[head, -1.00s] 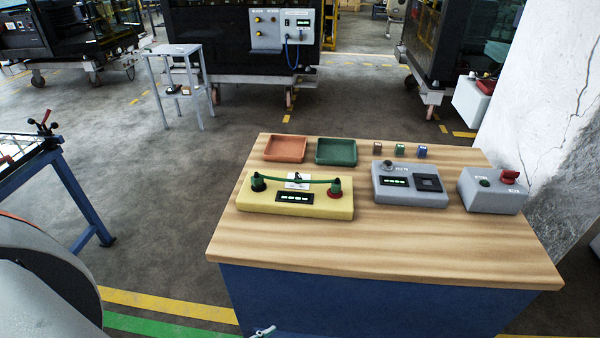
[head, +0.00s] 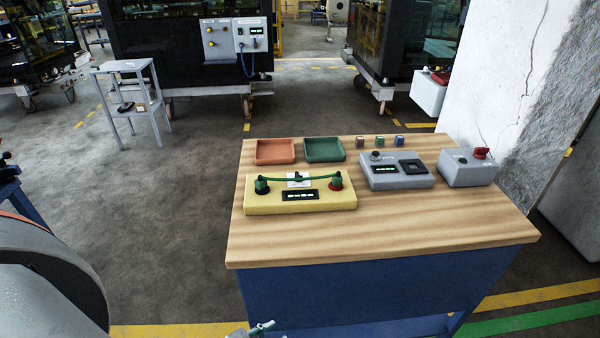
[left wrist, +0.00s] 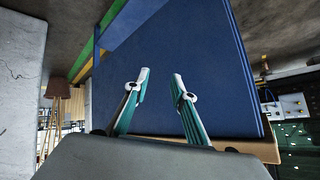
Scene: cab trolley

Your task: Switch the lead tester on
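The task's lead tester seems to be the yellow box (head: 262,203) on the wooden bench top; its label is too small to read. A green lead (head: 300,178) runs between a black and a red terminal on it, and its small display shows green marks. A grey box (head: 398,182) with a knob, a lit display and a black square stands to its right. Farther right is a grey box (head: 466,175) with a red rotary knob (head: 480,153). My left gripper (head: 252,330) is low before the bench's blue front. Its fingers (left wrist: 160,80) are apart and empty. My right gripper is out of view.
An orange tray (head: 275,152), a green tray (head: 324,150) and small cubes (head: 378,140) lie along the back of the bench (head: 380,235). The bench top's front strip is clear. A white cracked pillar (head: 510,70) stands behind at right. A grey stand (head: 125,68) is at back left.

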